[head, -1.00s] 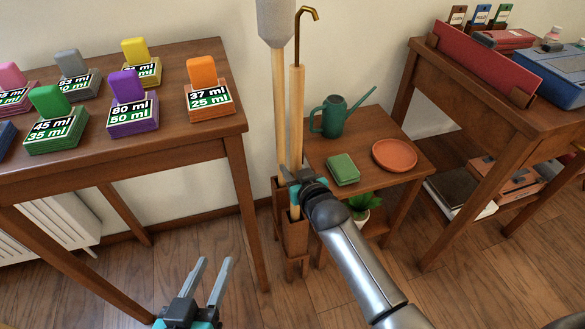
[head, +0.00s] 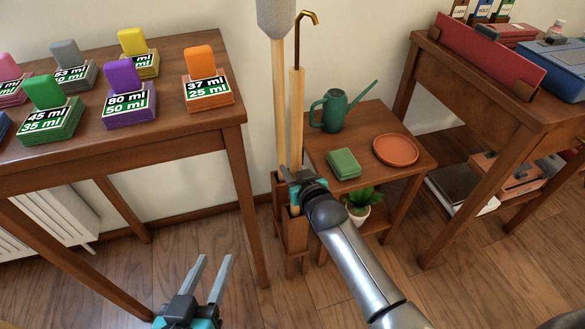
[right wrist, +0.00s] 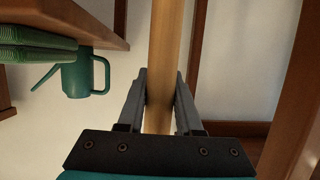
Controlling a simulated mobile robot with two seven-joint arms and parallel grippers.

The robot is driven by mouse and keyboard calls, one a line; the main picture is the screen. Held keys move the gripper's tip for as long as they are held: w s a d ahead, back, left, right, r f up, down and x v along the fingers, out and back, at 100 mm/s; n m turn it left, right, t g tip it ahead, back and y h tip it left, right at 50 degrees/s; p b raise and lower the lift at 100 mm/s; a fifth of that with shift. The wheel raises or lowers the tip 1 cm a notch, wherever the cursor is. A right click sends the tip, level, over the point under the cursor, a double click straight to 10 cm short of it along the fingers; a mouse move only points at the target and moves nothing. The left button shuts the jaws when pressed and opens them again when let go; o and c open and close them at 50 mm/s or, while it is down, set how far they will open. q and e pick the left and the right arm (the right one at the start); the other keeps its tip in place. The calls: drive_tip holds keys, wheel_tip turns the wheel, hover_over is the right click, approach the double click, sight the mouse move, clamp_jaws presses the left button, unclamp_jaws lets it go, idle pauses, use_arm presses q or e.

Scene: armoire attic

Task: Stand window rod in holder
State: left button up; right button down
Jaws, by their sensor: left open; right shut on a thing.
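The window rod (head: 297,110) is a pale wooden pole with a brass hook at its top. It stands about upright. My right gripper (head: 297,180) is shut around its lower part; the right wrist view shows the rod (right wrist: 165,60) between both fingers (right wrist: 160,100). The holder (head: 294,236) is a narrow dark wooden box on legs. The rod's lower end is at the holder's front compartment and looks inside its opening; its depth is hidden. A second pole with a grey head (head: 278,90) stands in the rear compartment. My left gripper (head: 205,275) is open and empty, low in front.
A side table (head: 400,185) right of the holder bears a green watering can (head: 333,112), a green sponge-like block (head: 343,163) and a terracotta saucer (head: 396,150). A table (head: 160,150) with colored card stacks stands left. A desk (head: 470,90) stands right.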

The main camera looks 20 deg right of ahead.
drive_tip(key=shift+r, duration=0.1)
drive_tip(key=c, duration=0.5)
unclamp_jaws()
drive_tip(key=shift+s, duration=0.1)
drive_tip(key=shift+s+p, duration=0.35)
drive_tip(key=p+v, duration=0.8)
drive_tip(key=v, duration=0.6)
drive_tip(key=shift+r, duration=0.2)
drive_tip(key=shift+s, duration=0.15)
